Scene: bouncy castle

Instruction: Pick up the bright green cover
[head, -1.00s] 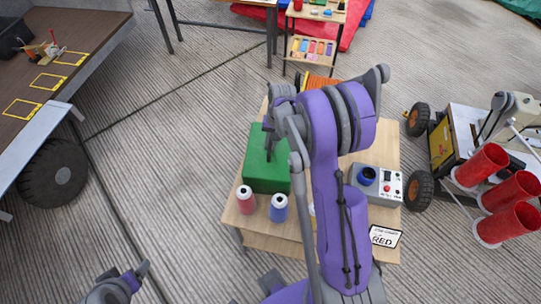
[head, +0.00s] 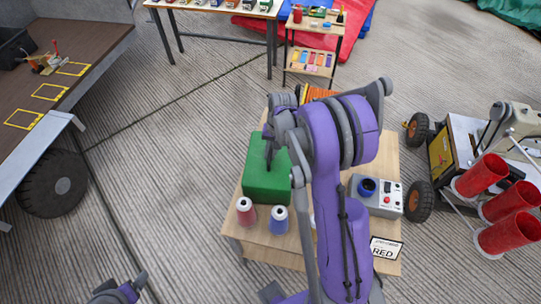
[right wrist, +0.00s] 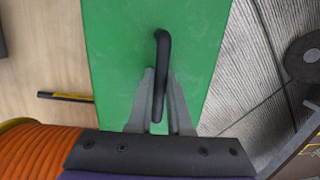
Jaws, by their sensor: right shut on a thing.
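The bright green cover (head: 266,176) is a box shape on the left part of the small wooden table (head: 262,243). A black bar handle (right wrist: 162,60) stands on its top. My right gripper (head: 270,152) is shut on this handle; in the right wrist view its grey fingertips (right wrist: 160,78) sit on either side of the bar. I cannot tell whether the cover is clear of the tabletop. My left gripper (head: 138,284) shows only partly at the bottom left, away from the table, and its jaws are unclear.
A grey control box (head: 386,200) and a RED sign (head: 386,248) are on the right. Orange cord (right wrist: 38,150) is near my right wrist. Floor to the left is open.

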